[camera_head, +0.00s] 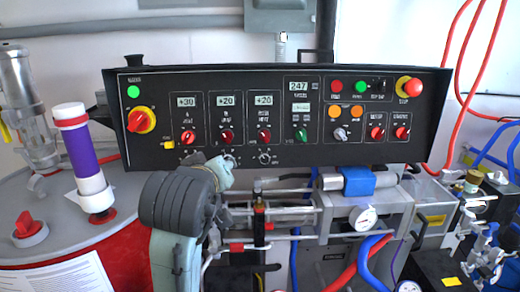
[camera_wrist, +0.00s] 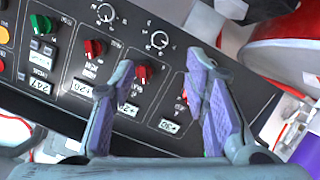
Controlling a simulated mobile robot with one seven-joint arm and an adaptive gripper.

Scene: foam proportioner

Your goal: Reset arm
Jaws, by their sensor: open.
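My gripper (camera_wrist: 162,65) is open and empty in the wrist view, its two purple-padded fingers apart in front of the black control panel (camera_wrist: 60,95). The panel appears upside down there, with red knobs and small displays between and beside the fingers. I cannot tell whether a finger touches it. In the head view my arm (camera_head: 180,210) stands in front of the lower left of the panel (camera_head: 350,150). The fingers are not clear in that view.
A red-and-yellow rotary switch (camera_head: 141,120) and an emergency stop (camera_head: 409,87) stick out of the panel. A purple-and-white cylinder (camera_head: 83,155) stands on the grey tank at left. Pipes, a gauge (camera_head: 363,218) and blue and red hoses crowd the space below and right.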

